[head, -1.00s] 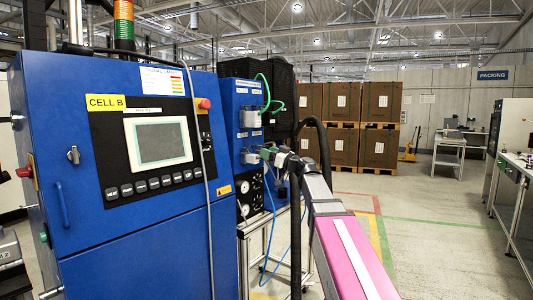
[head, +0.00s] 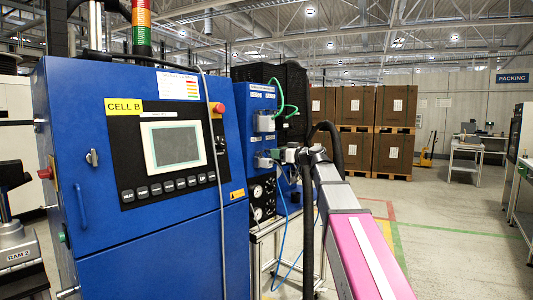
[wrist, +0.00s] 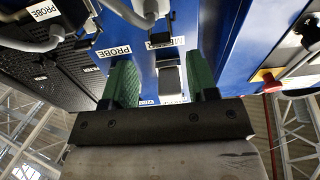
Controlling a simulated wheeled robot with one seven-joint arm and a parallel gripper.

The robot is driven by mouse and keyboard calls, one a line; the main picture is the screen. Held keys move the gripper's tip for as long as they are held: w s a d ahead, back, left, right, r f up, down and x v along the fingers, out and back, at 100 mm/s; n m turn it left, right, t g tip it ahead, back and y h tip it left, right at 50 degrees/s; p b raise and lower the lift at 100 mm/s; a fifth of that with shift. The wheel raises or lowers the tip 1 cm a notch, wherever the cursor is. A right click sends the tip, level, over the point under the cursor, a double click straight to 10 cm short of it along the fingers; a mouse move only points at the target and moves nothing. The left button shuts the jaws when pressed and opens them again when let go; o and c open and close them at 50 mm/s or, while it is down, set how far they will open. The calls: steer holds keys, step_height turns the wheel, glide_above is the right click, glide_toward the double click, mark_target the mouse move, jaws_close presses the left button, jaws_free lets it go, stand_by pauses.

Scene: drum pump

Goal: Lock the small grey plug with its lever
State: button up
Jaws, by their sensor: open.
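My gripper (wrist: 161,78) is open, its two green fingers pointing at the blue connector panel (wrist: 228,40). A small block with a light grey face and dark edges (wrist: 170,82) shows between the fingers, nearer the right one; it may be the small grey plug or its lever. I cannot tell whether a finger touches it. In the head view my gripper (head: 280,154) is at the panel's lower part, just right of a small grey connector (head: 263,162). A larger grey connector (head: 265,123) with a green cable sits above. The lever's position cannot be made out.
Grey cabled plugs (wrist: 145,14) hang close by in the wrist view. A blue cabinet (head: 150,230) with a screen stands left of the panel. Gauges (head: 257,200) and a thin blue hose (head: 285,240) are below. Open floor lies to the right.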

mark_target(264, 151)
steer(key=x, duration=0.7)
steer(key=shift+w+a, duration=0.1)
steer(key=c, duration=0.8)
